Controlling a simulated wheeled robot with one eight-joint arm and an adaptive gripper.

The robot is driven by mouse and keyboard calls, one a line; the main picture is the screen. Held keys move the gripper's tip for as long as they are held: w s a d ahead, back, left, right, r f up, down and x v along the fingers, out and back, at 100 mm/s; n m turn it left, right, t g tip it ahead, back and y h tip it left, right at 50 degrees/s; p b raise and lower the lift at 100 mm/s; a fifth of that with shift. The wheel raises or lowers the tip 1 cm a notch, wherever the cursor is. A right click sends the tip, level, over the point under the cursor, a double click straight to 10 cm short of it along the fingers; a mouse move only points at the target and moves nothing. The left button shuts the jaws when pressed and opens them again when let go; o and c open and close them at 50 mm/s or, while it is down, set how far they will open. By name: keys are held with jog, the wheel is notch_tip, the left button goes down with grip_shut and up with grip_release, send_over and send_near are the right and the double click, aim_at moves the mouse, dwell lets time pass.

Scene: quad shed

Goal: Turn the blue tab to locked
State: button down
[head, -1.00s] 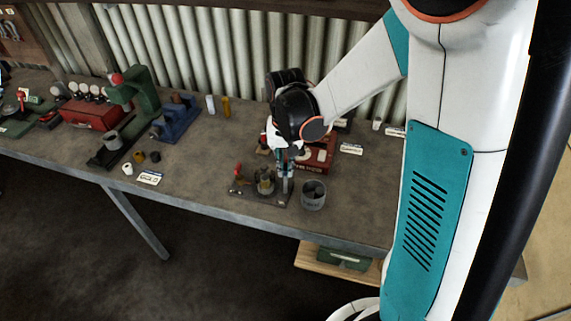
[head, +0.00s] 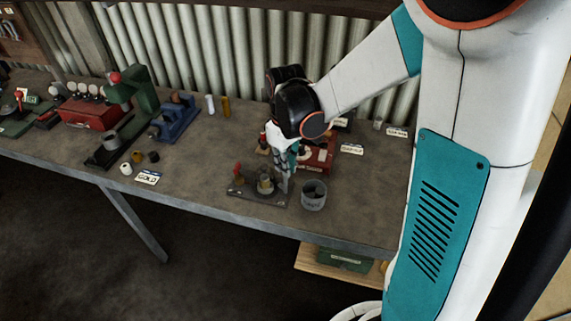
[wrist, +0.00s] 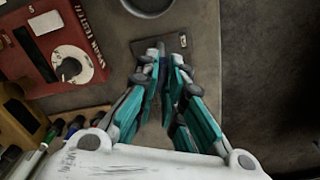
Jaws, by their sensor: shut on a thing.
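A dark base plate (head: 243,191) near the bench's front edge carries a red-topped lever (head: 238,170) and a round metal piece (head: 265,185). My gripper (head: 284,190) is at the right side of this plate, pointing down with its fingers tilted. In the wrist view my gripper (wrist: 166,62) has its fingertips close together over the plate (wrist: 178,43), which bears a small pale label. A thin dark blue piece (wrist: 166,79) shows between the fingers. It seems to be the blue tab, mostly hidden by them. I cannot read its lock position.
A grey metal cup (head: 314,196) stands just right of the plate. A red box (head: 318,158) is behind the gripper, also seen in the wrist view (wrist: 62,45). A blue fixture (head: 176,122) and green press (head: 137,95) stand left. Open bench lies between.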

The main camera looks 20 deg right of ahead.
jog(key=n, duration=0.5)
jog(key=shift+n, duration=0.3)
dwell(0.4)
jog(key=c, duration=1.7)
grip_release()
jog(key=shift+r, duration=0.1)
notch_tip(320, 180, up, 12)
jog(key=shift+s, duration=0.1)
jog(key=s+f+m+t+b, duration=0.2)
jog(key=s+m+t+b, duration=0.2)
jog(key=s+m+t, duration=0.3)
jog(key=s+m, duration=0.4)
jog(key=s, duration=0.4)
